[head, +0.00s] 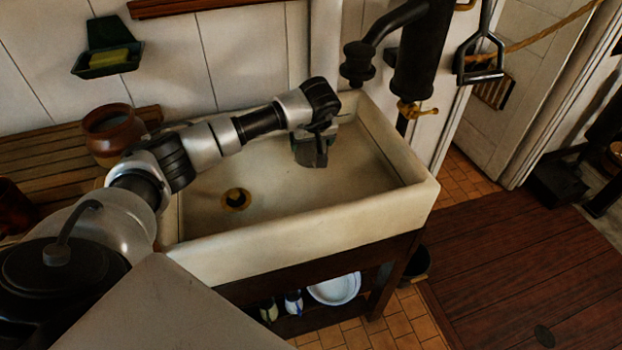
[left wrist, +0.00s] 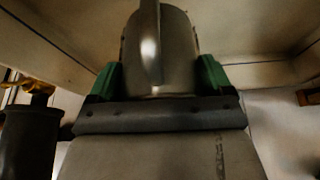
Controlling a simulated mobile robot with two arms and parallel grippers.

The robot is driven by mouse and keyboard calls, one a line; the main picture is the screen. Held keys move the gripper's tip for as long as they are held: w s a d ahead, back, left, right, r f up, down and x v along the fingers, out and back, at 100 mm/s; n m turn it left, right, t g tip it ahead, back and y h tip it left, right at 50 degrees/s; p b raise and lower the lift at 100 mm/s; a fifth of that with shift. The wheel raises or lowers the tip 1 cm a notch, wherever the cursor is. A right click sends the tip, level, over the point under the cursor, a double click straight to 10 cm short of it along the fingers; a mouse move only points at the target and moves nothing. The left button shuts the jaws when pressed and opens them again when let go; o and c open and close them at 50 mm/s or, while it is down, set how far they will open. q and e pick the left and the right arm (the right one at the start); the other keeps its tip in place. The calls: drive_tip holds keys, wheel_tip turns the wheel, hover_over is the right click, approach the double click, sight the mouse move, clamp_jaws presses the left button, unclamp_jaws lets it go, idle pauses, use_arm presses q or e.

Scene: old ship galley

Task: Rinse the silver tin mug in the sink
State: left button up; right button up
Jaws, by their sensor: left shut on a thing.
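My left gripper (head: 312,158) hangs over the back right part of the white sink (head: 310,235), pointing down. It is shut on the silver tin mug (left wrist: 180,50), whose sides sit between the green finger pads in the left wrist view. The mug's handle (left wrist: 150,35) faces the camera. The black pump spout (head: 358,65) ends above and right of the gripper. My right gripper is not in view.
A drain hole (head: 236,199) lies in the left of the basin. A brown pot (head: 107,135) stands on the slatted board at left. A soap dish (head: 108,62) hangs on the wall. A brass tap (head: 415,110) is on the pump. The basin's left side is clear.

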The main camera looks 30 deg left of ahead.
use_arm(q)
drive_tip(key=shift+r+p, duration=1.35)
drive_tip(key=shift+r, duration=1.1)
wheel_tip(320, 180, up, 4)
drive_tip(key=shift+p, duration=1.15)
